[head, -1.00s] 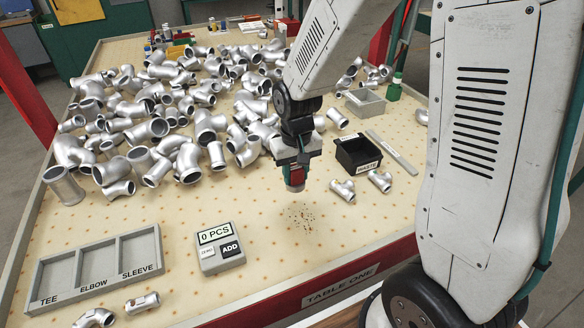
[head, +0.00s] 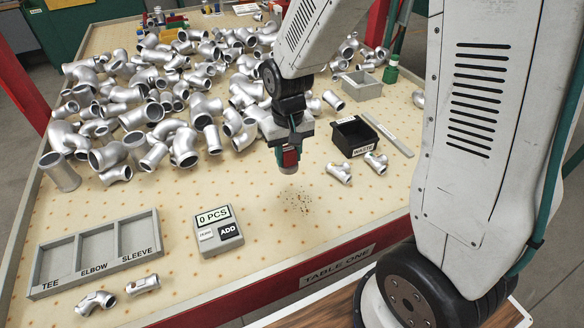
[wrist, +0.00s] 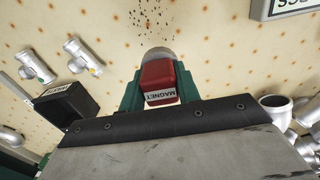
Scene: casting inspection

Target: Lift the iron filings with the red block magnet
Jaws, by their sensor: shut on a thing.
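My gripper (head: 289,150) is shut on the red block magnet (head: 289,159), holding it above the table. In the wrist view the magnet (wrist: 158,84) sits between the green fingers, its MAGNET label facing the camera and a grey round end beyond it. The iron filings (head: 299,202) are a loose patch of dark specks on the pale tabletop, slightly right of and below the magnet in the head view. The filings also show in the wrist view (wrist: 152,14), beyond the grey end. I see no filings on the magnet, but its underside is hidden.
A black WASTE bin (head: 354,137) and two small tee fittings (head: 340,172) stand to the right. A counter (head: 218,231) reading 0 PCS and a sorting tray (head: 98,251) are at the left front. Many metal fittings cover the back left. The tabletop around the filings is clear.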

